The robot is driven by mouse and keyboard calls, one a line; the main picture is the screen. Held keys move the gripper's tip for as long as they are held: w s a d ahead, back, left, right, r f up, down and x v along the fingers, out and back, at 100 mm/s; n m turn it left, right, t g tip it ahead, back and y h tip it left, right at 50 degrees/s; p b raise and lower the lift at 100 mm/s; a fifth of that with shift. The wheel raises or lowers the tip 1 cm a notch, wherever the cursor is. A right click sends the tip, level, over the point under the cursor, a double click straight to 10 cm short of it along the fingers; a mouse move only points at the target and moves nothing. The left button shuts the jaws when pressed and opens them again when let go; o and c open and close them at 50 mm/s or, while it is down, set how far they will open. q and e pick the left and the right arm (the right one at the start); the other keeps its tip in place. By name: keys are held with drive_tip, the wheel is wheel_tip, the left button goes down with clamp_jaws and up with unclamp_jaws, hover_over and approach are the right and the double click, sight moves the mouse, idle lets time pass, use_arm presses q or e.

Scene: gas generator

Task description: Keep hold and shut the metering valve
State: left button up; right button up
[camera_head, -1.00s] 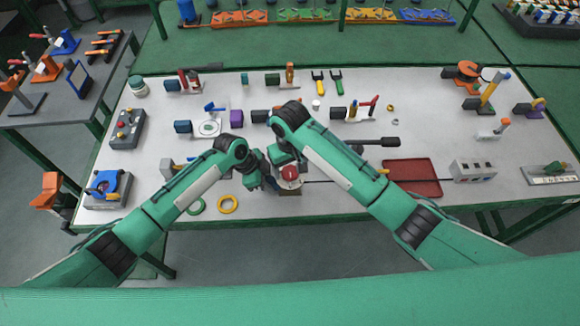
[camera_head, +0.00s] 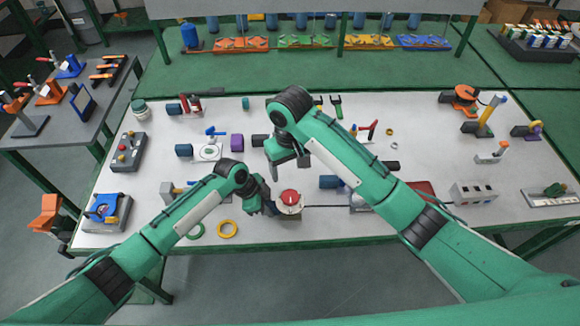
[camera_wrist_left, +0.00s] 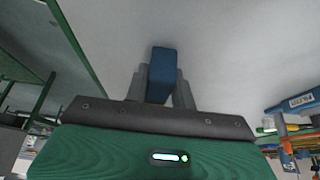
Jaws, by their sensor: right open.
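A round pale fitting with a red top (camera_head: 289,198) stands on a dark base near the table's front edge. I cannot tell whether it is the metering valve. My left gripper (camera_head: 268,207) is low beside it, on its left. In the left wrist view, the left gripper's grey fingers are shut on a blue block-like part (camera_wrist_left: 161,72); what it belongs to is hidden. My right gripper (camera_head: 288,165) is open, above and behind the red-topped fitting, apart from it.
Yellow (camera_head: 228,229) and green (camera_head: 196,231) rings lie left of the fitting. A thin dark rod (camera_head: 325,206) runs right from it. A red tray (camera_head: 421,188) is partly hidden by my right arm.

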use_arm(q)
drive_tip(key=o, duration=0.5)
